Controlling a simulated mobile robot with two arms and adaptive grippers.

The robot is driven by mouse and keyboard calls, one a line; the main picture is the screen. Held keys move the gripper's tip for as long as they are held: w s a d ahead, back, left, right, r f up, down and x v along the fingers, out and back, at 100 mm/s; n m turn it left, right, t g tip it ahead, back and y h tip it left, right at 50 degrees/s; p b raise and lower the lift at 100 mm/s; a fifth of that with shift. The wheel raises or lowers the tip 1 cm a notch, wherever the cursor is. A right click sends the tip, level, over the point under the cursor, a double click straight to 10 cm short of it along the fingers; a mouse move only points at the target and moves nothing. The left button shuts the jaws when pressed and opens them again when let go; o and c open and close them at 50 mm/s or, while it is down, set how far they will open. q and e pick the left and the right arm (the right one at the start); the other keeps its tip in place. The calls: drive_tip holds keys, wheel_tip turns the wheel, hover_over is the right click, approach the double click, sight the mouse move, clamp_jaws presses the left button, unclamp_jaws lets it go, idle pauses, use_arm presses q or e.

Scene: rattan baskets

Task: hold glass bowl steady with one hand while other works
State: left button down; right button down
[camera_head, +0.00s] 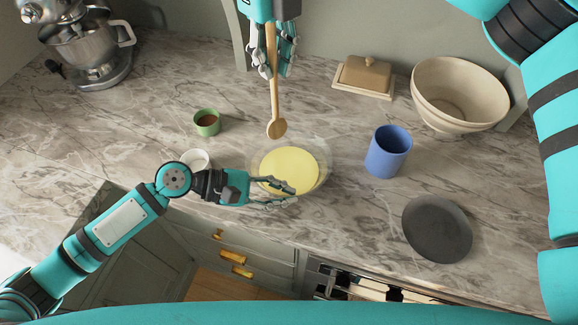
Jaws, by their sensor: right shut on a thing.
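The clear glass bowl (325,160) stands on the marble counter with a smooth yellow mixture (289,168) in it. My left gripper (290,196) is at the bowl's near left side, its fingers a little apart. I cannot tell whether they touch the glass. My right gripper (275,70) comes from the top and is shut on a wooden spoon (274,100). The spoon hangs head down, its head near the bowl's far rim; the exact gap is unclear.
A small green cup (207,123) and a white cup (197,158) stand left of the bowl. A blue mug (389,152), dark plate (437,229), butter dish (364,77) and large cream bowl (459,94) are to the right. A stand mixer (88,42) is far left.

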idle(0.4)
use_arm(q)
drive_tip(key=c, duration=1.4)
unclamp_jaws()
drive_tip(key=v, duration=1.2)
